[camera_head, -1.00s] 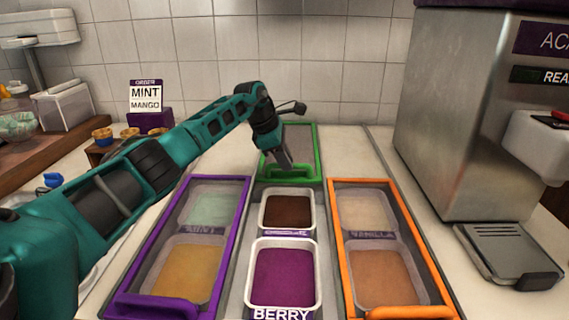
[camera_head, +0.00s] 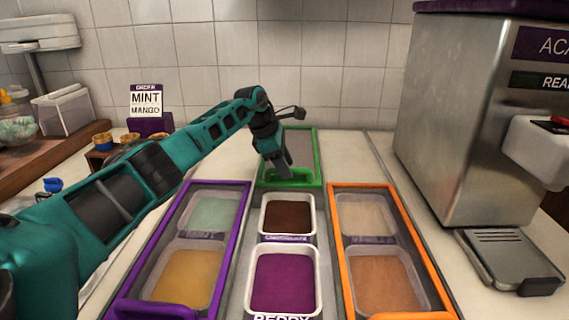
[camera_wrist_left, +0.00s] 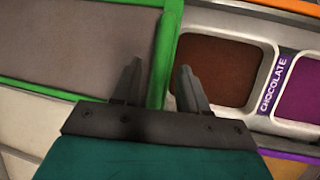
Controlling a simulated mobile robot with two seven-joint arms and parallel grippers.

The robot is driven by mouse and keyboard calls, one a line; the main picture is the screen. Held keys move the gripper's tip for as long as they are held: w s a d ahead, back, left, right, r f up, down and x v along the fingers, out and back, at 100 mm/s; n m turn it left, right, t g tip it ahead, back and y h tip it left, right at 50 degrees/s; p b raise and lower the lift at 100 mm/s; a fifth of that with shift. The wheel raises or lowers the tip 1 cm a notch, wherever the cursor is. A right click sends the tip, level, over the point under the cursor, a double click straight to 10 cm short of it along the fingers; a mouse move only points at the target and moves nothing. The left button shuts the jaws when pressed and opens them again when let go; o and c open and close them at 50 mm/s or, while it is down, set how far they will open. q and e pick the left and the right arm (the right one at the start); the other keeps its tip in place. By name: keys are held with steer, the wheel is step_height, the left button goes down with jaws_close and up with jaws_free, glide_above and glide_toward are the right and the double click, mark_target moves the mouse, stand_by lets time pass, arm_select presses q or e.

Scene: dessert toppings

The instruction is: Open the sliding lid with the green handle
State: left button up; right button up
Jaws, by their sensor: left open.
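The green-framed sliding lid (camera_head: 302,148) lies at the back of the middle column, behind the chocolate tub (camera_head: 287,214) and the berry tub (camera_head: 283,281), which both lie uncovered. Its green handle (camera_head: 291,176) is at the front edge. My left gripper (camera_head: 283,172) is at the handle. In the left wrist view the gripper (camera_wrist_left: 158,85) is open, with one finger on each side of the green edge (camera_wrist_left: 166,60); I cannot tell if they touch it. The chocolate tub (camera_wrist_left: 222,68) shows on the right there. My right gripper is not in view.
A purple-framed lid (camera_head: 150,250) covers the left column and an orange-framed lid (camera_head: 340,250) the right column. A steel machine (camera_head: 455,110) stands at the right. A sign reading mint and mango (camera_head: 146,101) stands at the back left.

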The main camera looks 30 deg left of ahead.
arm_select(q)
steer(key=p+v, duration=0.1)
steer(key=v, duration=1.2)
steer(key=shift+f, duration=0.1)
